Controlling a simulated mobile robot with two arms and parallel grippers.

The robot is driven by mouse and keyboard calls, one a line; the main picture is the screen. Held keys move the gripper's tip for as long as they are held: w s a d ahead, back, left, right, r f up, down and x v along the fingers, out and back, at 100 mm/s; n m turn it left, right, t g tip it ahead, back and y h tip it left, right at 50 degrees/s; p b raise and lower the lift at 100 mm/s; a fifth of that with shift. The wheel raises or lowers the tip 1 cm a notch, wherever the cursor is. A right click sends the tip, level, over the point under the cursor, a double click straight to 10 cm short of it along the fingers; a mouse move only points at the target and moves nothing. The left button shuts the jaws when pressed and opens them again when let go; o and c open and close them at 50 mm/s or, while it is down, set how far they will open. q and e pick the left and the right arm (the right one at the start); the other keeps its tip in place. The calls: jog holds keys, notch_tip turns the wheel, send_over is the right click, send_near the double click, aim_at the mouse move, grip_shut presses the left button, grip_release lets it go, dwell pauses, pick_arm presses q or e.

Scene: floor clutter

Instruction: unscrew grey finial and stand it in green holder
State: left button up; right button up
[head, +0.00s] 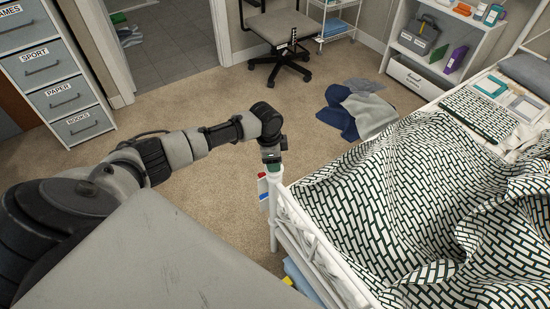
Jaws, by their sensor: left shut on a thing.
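My left gripper (272,162) is at the top of the white bed post (273,225) at the near left corner of the bed, pointing down. It is shut on the grey finial there, which its fingers mostly hide. I cannot tell whether the finial is still threaded on the post. I cannot make out a green holder for certain. My right gripper is out of view.
The bed with a patterned blanket (400,200) fills the right. A small pocket (263,186) with red and blue items hangs beside the post. Dark blue and grey cloths (362,110) lie on the floor. A swivel chair (282,28) stands behind.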

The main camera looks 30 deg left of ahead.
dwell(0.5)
pick_arm(q)
jog(key=shift+r+n+y+p, duration=0.1)
jog(key=shift+n+y+p, duration=0.2)
jog(key=shift+n+p, duration=2.6)
jog(key=shift+n, duration=0.3)
jog(key=shift+d+n+t+p, duration=0.1)
jog(key=shift+n+t+p, duration=0.2)
jog(key=shift+n+p, duration=1.2)
jog(key=shift+n+y+p, duration=0.4)
jog(key=shift+n+p, duration=0.5)
jog(key=shift+n, duration=0.5)
jog(key=shift+r+p, duration=0.6)
jog(key=shift+p, duration=0.2)
